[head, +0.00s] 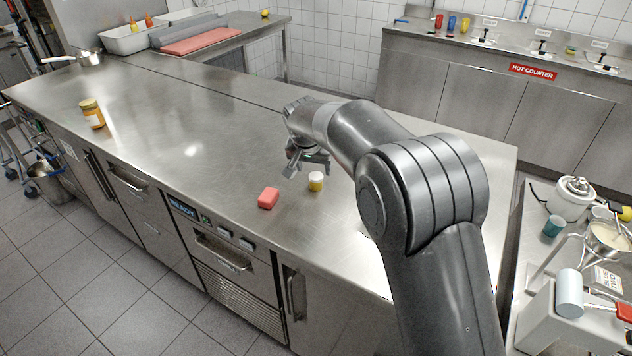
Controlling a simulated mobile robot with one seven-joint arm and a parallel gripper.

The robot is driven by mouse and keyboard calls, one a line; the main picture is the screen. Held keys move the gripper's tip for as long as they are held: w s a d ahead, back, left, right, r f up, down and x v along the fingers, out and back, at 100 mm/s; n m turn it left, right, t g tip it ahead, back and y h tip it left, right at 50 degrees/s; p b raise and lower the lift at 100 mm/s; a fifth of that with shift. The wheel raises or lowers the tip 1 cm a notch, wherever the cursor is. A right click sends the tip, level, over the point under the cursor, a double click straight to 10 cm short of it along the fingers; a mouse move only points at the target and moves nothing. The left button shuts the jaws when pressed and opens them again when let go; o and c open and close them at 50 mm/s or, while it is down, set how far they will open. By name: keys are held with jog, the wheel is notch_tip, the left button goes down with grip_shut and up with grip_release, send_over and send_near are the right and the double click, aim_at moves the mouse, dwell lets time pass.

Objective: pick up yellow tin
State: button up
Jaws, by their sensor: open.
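A small yellow tin (315,184) with a pale lid stands upright on the steel counter (225,165), near the middle of the head view. My gripper (303,173) is above the counter, just up and left of this tin in the picture, with its fingers apart and nothing seen between them. I cannot tell its exact height over the counter. A larger yellow jar-like tin (92,113) with a light label and a yellow-brown lid stands far to the left on the same counter.
A red block (268,198) lies on the counter close left of the small tin. A saucepan (89,58) stands at the far left end. The counter between the large jar and the red block is clear. My arm covers the counter's right part.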

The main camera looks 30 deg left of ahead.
aim_at(316, 177)
jog(key=x, duration=0.6)
jog(key=shift+w, duration=0.15)
jog(key=c, duration=1.1)
